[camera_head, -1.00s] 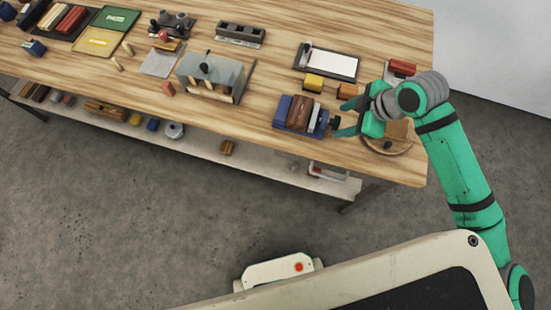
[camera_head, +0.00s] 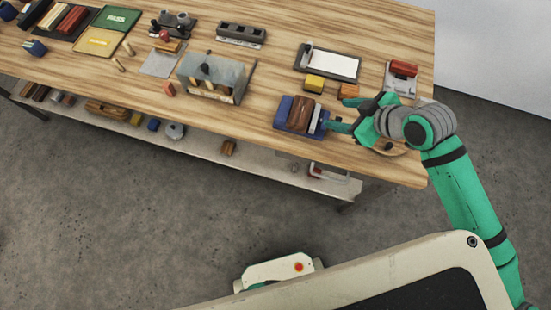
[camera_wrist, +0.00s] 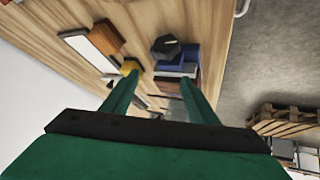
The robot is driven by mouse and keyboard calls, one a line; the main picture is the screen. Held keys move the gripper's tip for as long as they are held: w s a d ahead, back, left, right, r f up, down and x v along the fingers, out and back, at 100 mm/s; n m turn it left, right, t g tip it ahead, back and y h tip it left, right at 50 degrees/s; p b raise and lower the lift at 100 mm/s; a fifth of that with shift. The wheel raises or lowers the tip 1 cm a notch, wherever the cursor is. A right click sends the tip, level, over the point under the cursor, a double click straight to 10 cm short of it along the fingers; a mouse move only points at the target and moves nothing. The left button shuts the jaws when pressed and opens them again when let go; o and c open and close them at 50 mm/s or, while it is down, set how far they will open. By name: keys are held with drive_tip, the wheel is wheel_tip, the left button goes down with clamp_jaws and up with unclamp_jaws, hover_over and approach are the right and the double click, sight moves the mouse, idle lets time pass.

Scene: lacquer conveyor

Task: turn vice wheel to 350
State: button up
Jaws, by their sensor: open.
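The vice (camera_head: 285,112) is blue with a brown block in its jaws and a pale front jaw plate, near the table's front right part. Its dark, many-sided wheel (camera_wrist: 167,46) shows in the wrist view in front of the blue body (camera_wrist: 190,53). In the head view I cannot make the wheel out behind my gripper. My gripper (camera_head: 339,114) is open at the vice's right side. In the wrist view its two green fingers (camera_wrist: 158,77) are spread, empty, with the wheel just beyond their tips. I cannot tell whether they touch it.
A yellow block (camera_head: 314,83) and an orange-brown block (camera_head: 348,90) stand close behind my gripper. A framed white board (camera_head: 330,62) lies behind them. A red-topped device (camera_head: 403,68) is at the right back. A round wooden board (camera_head: 398,152) lies partly under my arm.

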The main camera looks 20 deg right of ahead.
drive_tip(key=a+m+t, duration=0.1)
drive_tip(key=a+m, duration=0.1)
drive_tip(key=a+f+m+t, duration=0.1)
drive_tip(key=shift+w+t, duration=0.3)
drive_tip(key=shift+w, duration=0.1)
drive_tip(key=shift+s+a+f+m+t, duration=0.1)
drive_tip(key=shift+s+a+m+t, duration=0.05)
drive_tip(key=shift+a+m+t, duration=0.6)
drive_tip(key=shift+s+a+f+m+t, duration=0.2)
drive_tip(key=shift+s+a+m+t, duration=0.05)
drive_tip(key=shift+s+a+t, duration=0.3)
drive_tip(key=s+a+f+m+t+h, duration=0.1)
drive_tip(key=s+a+f, duration=0.2)
drive_tip(key=s+a, duration=0.6)
drive_tip(key=s+a+f+m+t+h, duration=0.1)
drive_tip(key=s+a+f, duration=0.3)
drive_tip(key=s+a, duration=0.5)
drive_tip(key=shift+s+f+h, duration=0.2)
drive_tip(key=shift+s+h, duration=0.4)
drive_tip(key=shift+s, duration=0.3)
